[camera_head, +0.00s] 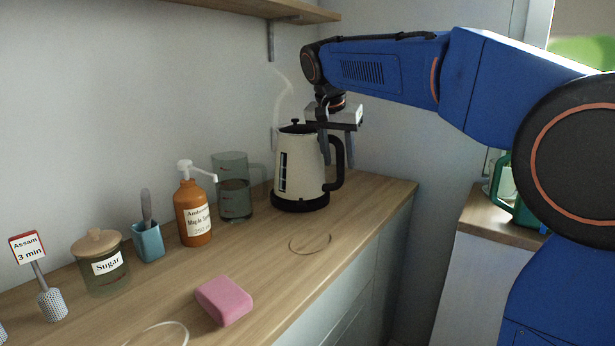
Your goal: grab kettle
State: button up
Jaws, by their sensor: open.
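A cream kettle (299,174) with a black lid, black base and black handle stands upright at the back right of the wooden counter. Its handle (338,165) faces right. My gripper (338,158) points down from above at the kettle's handle side, with its jaws open. One finger shows in front of the kettle's upper right body and the other by the handle. I cannot tell whether the fingers touch the handle or exactly how they straddle it.
Left of the kettle stand a grey transparent jug (234,199), an orange pump bottle (193,212), a blue cup (148,243) and a sugar jar (103,265). A pink sponge (224,300) lies in front. A shelf (262,11) hangs above. The counter right of the kettle is clear.

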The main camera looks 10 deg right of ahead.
aim_at(340, 176)
jog(key=shift+x, duration=2.25)
grip_shut()
jog(key=shift+r, duration=0.2)
